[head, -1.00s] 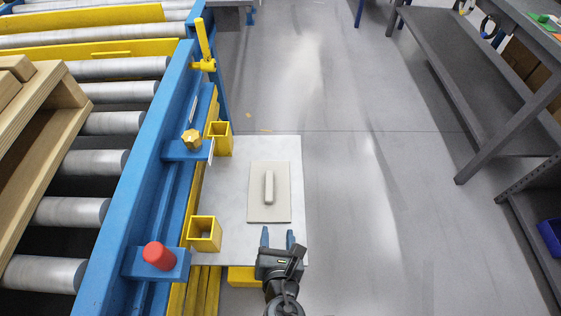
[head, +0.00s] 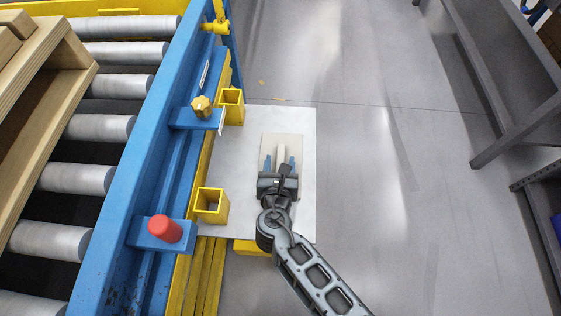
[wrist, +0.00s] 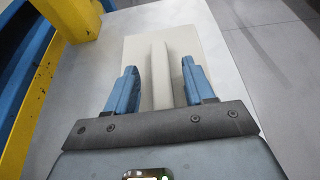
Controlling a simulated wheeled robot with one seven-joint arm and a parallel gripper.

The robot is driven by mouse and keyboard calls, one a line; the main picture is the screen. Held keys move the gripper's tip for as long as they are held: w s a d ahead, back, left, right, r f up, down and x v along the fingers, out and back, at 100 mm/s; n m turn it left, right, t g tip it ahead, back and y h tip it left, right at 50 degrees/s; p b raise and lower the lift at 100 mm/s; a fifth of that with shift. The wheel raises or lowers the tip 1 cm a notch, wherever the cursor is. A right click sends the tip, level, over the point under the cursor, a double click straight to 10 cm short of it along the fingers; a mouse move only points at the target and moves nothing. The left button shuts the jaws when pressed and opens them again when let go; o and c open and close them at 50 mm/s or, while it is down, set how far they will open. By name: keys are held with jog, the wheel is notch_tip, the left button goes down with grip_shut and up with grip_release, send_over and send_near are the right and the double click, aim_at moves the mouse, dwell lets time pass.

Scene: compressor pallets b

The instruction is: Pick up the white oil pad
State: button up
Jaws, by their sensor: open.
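The white oil pad (head: 295,143) is a flat off-white rectangle with a raised bar handle (head: 281,154) along its middle. It lies on a pale grey-white sheet (head: 232,147) beside the conveyor. In the wrist view the pad (wrist: 136,48) and its handle (wrist: 161,72) show ahead of my gripper. My gripper (head: 280,162) is open, its two blue fingers apart on either side of the handle. In the wrist view my gripper (wrist: 160,85) has gaps between each finger and the handle. The near part of the pad is hidden by my gripper.
The blue conveyor frame (head: 130,165) with rollers is on the left. A red knob (head: 165,229), a yellow knob (head: 201,106) and yellow square sockets (head: 211,205) stand close beside the sheet. Open floor (head: 400,210) lies to the right, with a grey bench (head: 500,75) beyond.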

jog(key=shift+c, duration=0.5)
grip_shut()
jog(key=shift+r, duration=0.15)
